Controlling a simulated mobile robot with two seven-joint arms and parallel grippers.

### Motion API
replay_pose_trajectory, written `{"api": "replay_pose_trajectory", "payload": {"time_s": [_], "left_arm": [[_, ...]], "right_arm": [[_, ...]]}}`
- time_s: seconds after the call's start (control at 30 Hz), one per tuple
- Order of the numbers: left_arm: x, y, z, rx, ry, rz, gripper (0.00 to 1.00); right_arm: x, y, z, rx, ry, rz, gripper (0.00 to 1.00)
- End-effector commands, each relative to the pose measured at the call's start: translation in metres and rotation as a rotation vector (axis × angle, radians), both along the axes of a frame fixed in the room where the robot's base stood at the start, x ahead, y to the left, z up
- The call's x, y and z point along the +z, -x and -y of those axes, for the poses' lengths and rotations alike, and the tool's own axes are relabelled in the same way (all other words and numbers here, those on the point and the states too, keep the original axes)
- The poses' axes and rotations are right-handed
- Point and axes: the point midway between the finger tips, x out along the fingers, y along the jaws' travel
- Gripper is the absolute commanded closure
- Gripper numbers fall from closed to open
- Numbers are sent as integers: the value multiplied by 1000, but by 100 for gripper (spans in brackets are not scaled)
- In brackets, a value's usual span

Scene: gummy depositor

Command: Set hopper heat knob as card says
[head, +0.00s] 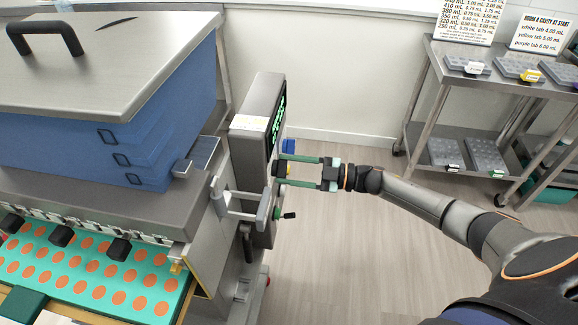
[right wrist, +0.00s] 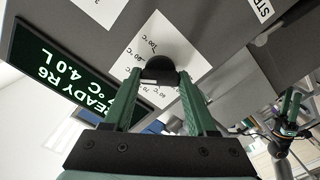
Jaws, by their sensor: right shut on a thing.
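My right gripper (head: 282,170) is at the control panel on the side of the depositor's grey box (head: 262,105). In the right wrist view its two green fingers (right wrist: 162,82) are on either side of the dark round heat knob (right wrist: 158,66) and shut on it. The knob sits on a white dial label (right wrist: 140,42) with °C marks, one reading 100 °C; its pointer is partly hidden. The green-lit display (right wrist: 85,85) reads "READY R6" and "4.0 L". What seems to be my left gripper (right wrist: 290,108) shows small at the right wrist view's edge; its jaws are unclear.
A blue hopper (head: 110,110) with a grey lid stands at left, above a teal tray (head: 85,300) of orange rounds. A steel cart (head: 425,100) with moulds and signs stands at right. Open floor lies between.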

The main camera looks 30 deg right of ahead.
Motion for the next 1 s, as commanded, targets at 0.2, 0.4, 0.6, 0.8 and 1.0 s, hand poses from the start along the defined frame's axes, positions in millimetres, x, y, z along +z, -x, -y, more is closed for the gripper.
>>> {"api": "replay_pose_trajectory", "payload": {"time_s": [0.2, 0.4, 0.6, 0.8, 1.0], "left_arm": [[7, 0, 0, 0, 0, 1, 50], [11, 0, 0, 0, 0, 1, 50], [13, 0, 0, 0, 0, 1, 50], [14, 0, 0, 0, 0, 2, 50], [14, 0, 0, 0, 0, 2, 50]], "right_arm": [[1, 0, 1, 0, -112, -152, 98], [0, 0, 1, -1, -196, -262, 98], [0, 0, 1, -1, -250, -334, 98], [0, 0, 1, -1, -276, -368, 98], [0, 0, 0, -1, -282, -376, 98]]}}
